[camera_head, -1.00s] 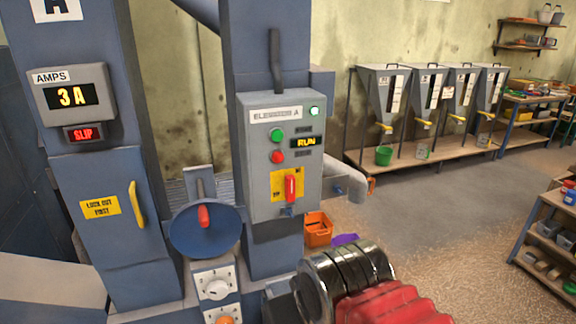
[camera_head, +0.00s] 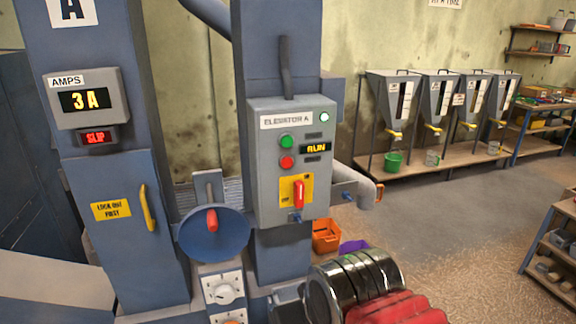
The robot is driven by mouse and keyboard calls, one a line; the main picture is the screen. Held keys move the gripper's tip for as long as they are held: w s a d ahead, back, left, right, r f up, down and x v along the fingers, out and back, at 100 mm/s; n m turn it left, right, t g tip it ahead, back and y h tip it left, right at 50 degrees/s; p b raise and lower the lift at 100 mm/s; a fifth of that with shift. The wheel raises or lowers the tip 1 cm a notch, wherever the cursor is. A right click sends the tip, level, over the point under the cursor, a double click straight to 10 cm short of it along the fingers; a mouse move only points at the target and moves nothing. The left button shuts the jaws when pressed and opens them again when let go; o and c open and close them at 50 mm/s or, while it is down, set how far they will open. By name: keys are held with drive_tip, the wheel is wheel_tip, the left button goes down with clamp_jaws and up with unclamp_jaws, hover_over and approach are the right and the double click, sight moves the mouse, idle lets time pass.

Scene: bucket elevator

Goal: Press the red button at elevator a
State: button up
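The red button (camera_head: 287,162) is a round button on the grey control box labelled ELEVATOR A (camera_head: 262,203). It sits just below a green button (camera_head: 286,141) and left of a lit yellow RUN display (camera_head: 316,149). A red switch handle (camera_head: 299,193) on a yellow plate is lower on the same box. Part of my arm, with shiny rings and a red ribbed cover, shows at the bottom, below and right of the box. The fingers of my gripper cannot be made out. Nothing covers the red button.
Left of the box, a blue column carries an AMPS display (camera_head: 84,99) reading 3 A and a lit SLIP sign (camera_head: 96,138). A blue disc with a red handle (camera_head: 212,220) stands between. An orange crate (camera_head: 326,237) lies behind my arm. Open floor (camera_head: 450,225) extends right.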

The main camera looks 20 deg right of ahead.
clamp_jaws()
idle(1.4)
